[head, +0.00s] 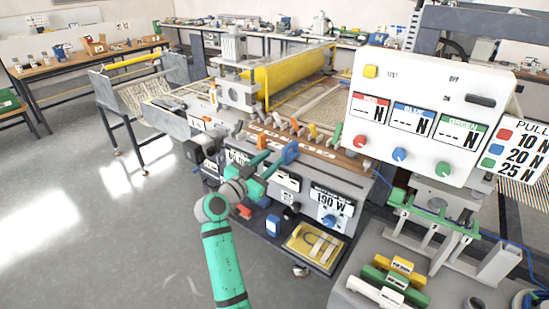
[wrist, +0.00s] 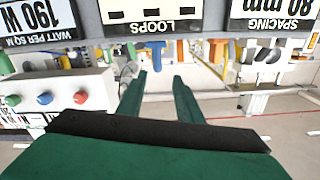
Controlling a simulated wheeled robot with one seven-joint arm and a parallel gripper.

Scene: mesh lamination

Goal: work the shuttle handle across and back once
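The mesh lamination machine carries a row of small coloured handles along its front edge; no readable label marks one as the shuttle handle. A large blue handle (head: 290,152) and an orange handle (head: 262,142) stand nearest my gripper (head: 266,164). In the wrist view, which looks upside down, my gripper (wrist: 159,78) has its two green fingers apart with nothing between them. The blue handle (wrist: 156,46) shows beyond the gap, and the orange handle (wrist: 206,58) is to its right. I see no contact with either.
A 190 W panel (head: 332,200) and a yellow tray (head: 315,245) are at the machine's lower front. A white force display box (head: 415,115) stands at the right, above a bench with coloured blocks (head: 395,280). The floor (head: 110,220) at left is clear.

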